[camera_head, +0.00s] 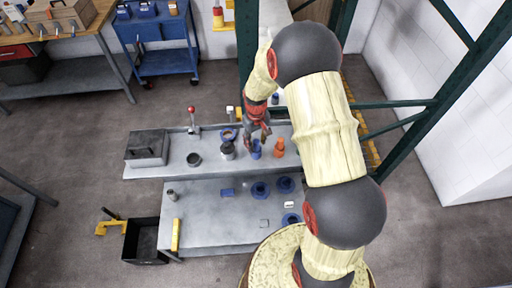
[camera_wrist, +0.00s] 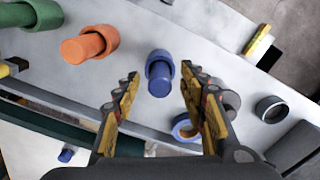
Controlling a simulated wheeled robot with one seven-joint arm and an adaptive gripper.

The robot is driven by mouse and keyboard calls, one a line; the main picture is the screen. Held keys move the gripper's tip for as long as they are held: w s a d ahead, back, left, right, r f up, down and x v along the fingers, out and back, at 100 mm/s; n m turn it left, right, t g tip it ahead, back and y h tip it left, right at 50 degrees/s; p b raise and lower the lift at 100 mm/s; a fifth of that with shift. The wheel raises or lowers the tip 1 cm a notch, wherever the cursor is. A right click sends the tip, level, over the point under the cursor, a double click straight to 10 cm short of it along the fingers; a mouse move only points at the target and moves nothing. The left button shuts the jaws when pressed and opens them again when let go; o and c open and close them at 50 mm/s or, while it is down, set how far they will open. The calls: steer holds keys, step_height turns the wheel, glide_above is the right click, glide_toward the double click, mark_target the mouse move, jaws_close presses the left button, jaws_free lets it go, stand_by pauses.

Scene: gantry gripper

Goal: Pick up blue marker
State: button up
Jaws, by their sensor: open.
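A short blue cylinder with a wider collar, which I take as the blue marker (camera_head: 256,149), stands on the raised grey shelf of the workbench. In the wrist view the blue marker (camera_wrist: 159,78) shows between and beyond my two fingers, with clear gaps on both sides. My gripper (camera_head: 259,138) is open and empty, reaching down just above and behind the marker in the head view. Its yellow and grey fingers also frame the marker in the wrist view (camera_wrist: 158,88). I cannot tell the exact height left between fingertips and marker.
An orange cylinder (camera_head: 279,148) stands close to the right of the marker. A dark cylinder (camera_head: 228,149), a blue ring (camera_head: 229,134) and a dark ring (camera_head: 194,159) are to its left. Several blue parts lie on the lower bench (camera_head: 205,222). A green frame post (camera_head: 407,140) stands right.

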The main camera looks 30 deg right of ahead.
steer(key=shift+f, duration=0.35)
steer(key=shift+c, duration=0.6)
jaws_close()
